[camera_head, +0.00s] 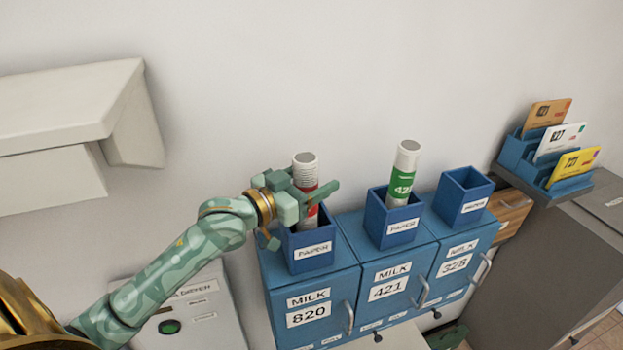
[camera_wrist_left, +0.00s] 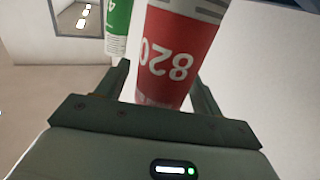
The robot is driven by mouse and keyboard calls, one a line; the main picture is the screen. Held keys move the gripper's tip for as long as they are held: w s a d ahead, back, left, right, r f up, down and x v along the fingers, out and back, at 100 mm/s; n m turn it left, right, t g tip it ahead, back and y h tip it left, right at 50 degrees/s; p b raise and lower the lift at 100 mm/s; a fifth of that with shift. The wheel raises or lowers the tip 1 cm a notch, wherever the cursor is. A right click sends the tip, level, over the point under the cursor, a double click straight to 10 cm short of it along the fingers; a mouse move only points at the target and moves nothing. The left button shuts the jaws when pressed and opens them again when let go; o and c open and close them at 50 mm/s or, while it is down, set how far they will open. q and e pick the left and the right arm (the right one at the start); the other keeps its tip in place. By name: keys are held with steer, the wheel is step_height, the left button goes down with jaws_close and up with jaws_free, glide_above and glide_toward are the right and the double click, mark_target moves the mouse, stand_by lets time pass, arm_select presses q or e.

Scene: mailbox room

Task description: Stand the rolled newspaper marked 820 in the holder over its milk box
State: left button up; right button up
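The rolled newspaper marked 820 (camera_head: 305,172), white with a red band, stands nearly upright with its lower end inside the blue paper holder (camera_head: 312,258) on the milk box labelled 820 (camera_head: 309,309). The 820 newspaper also shows large in the left wrist view (camera_wrist_left: 182,45), its number upside down. My left gripper (camera_head: 312,190) is at the newspaper, just above the holder rim, with a finger to either side. In the left wrist view my left gripper (camera_wrist_left: 163,85) looks open, with a small gap beside the roll. The newspaper's bottom is hidden. My right gripper is out of view.
A green-banded newspaper (camera_head: 401,175) stands in the holder (camera_head: 396,222) on box 421. The holder on box 328 (camera_head: 464,197) looks empty. A blue letter rack (camera_head: 519,152) holds envelopes at right. A white wall-mounted housing (camera_head: 60,115) projects at left.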

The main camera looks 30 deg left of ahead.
arm_select(q)
steer(key=b+v, duration=0.1)
steer(key=v, duration=1.5)
steer(key=shift+s, duration=0.2)
